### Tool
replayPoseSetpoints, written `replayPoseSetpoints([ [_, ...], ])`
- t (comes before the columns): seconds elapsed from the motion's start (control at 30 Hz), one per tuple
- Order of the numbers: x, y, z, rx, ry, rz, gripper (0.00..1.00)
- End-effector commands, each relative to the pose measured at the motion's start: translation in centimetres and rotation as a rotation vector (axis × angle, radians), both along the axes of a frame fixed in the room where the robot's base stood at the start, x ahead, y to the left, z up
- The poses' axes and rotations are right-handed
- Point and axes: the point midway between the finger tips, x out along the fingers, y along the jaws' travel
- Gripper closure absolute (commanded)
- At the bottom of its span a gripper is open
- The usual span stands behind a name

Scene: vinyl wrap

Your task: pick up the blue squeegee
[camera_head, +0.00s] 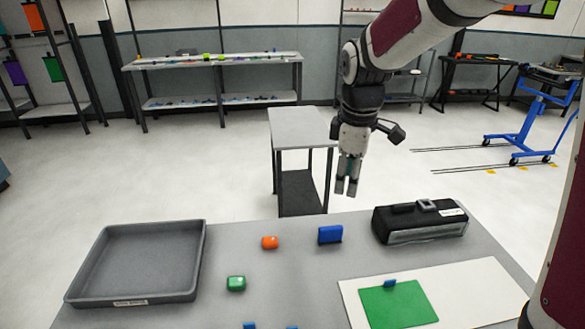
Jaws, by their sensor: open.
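A blue, flat block with a dark lower edge (330,233), which looks like the blue squeegee, stands near the far edge of the grey table, right of an orange object. A smaller blue piece (389,283) sits on the top edge of a green sheet (402,305). My gripper (346,189) points down, open and empty. It hangs above and beyond the table's far edge, apart from the blue block and slightly right of it in the picture.
A grey tray (190,285) is at left. An orange object (270,242) and a green object (236,283) lie mid-table. A black case (420,222) is at right. A white board (480,290) lies under the green sheet. Blue bits show at the bottom edge.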

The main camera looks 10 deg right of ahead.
Motion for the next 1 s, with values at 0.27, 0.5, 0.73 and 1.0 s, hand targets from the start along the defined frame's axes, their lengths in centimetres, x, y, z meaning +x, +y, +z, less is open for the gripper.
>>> replayPoseSetpoints([
  [0.27,5.5,0.1,-7.7,-0.009,0.108,0.340,0.58],
  [0.5,7.1,0.1,-11.0,-0.003,0.138,0.466,0.58],
  [0.73,7.0,0.2,-14.5,-0.002,0.145,0.477,0.58],
  [1.0,7.0,0.2,-18.8,-0.003,0.142,0.476,0.58],
])
